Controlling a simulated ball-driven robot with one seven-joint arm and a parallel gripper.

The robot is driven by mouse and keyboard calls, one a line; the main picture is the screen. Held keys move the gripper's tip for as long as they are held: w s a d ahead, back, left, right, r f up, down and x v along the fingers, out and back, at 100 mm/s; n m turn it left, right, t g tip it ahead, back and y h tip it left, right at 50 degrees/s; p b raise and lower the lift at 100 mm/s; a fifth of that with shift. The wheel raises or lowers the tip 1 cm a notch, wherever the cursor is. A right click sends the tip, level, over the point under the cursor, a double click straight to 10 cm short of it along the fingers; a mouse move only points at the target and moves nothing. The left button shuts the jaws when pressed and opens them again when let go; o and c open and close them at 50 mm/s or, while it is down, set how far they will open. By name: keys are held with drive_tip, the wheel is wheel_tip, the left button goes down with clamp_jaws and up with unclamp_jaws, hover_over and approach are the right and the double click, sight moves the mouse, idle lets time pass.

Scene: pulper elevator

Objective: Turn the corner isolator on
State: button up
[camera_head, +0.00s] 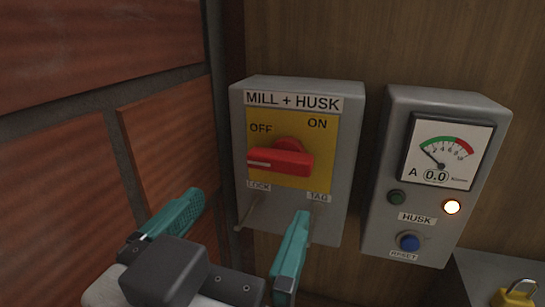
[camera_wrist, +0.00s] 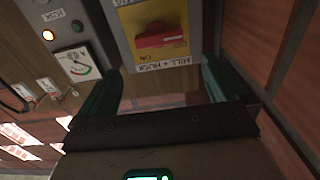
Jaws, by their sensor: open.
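The corner isolator (camera_head: 296,215) is a grey box labelled MILL + HUSK, fixed to the wood wall beside the brick corner. Its red handle (camera_head: 282,161) sits on a yellow plate marked OFF and ON. The handle lies roughly horizontal, its white-marked end toward the left, under OFF. In the wrist view the red handle (camera_wrist: 162,36) shows beyond the fingers, upside down. My gripper (camera_head: 243,225) is open and empty, with teal fingers in front of and below the handle, apart from it. LOCK and TAG labels are on the lower part of the box.
A grey husk panel (camera_head: 375,223) is to the right, with an ammeter reading 0.0, a lit lamp (camera_head: 451,207), a dark green button and a blue reset button (camera_head: 409,241). A brick wall (camera_head: 175,140) stands close on the left. A yellow padlock (camera_head: 515,295) lies at lower right.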

sight(277, 165)
drive_tip(key=p+x, duration=0.2)
drive_tip(key=x, duration=0.8)
drive_tip(key=shift+d+p, duration=0.1)
drive_tip(key=shift+p, duration=0.25)
drive_tip(key=c, duration=0.8)
